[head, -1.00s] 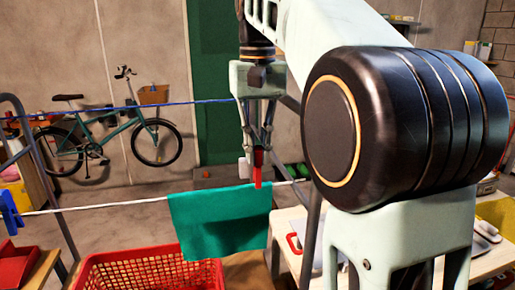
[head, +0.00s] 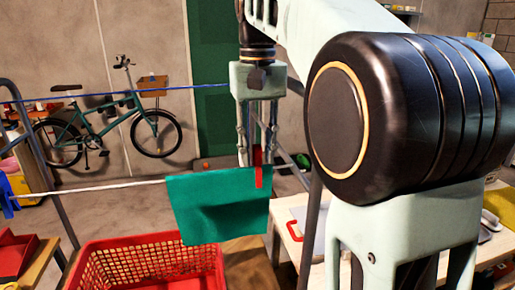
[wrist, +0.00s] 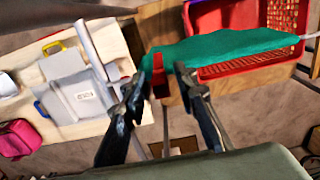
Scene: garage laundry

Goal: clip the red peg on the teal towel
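The teal towel (head: 218,208) hangs over the white line in the head view, and it also shows in the wrist view (wrist: 225,48). The red peg (head: 258,168) stands upright at the towel's top edge near its right end, its lower part over the cloth. In the wrist view the peg (wrist: 160,76) is at the towel's left end. My gripper (head: 257,160) is open, with a finger on either side of the peg. The wrist view shows gaps between the peg and both fingertips (wrist: 158,82).
A red basket (head: 150,262) stands below the towel. A blue line (head: 190,90) runs behind and above the white line (head: 110,188). A blue peg (head: 8,198) is on the left. A pale table (head: 290,218) stands at right.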

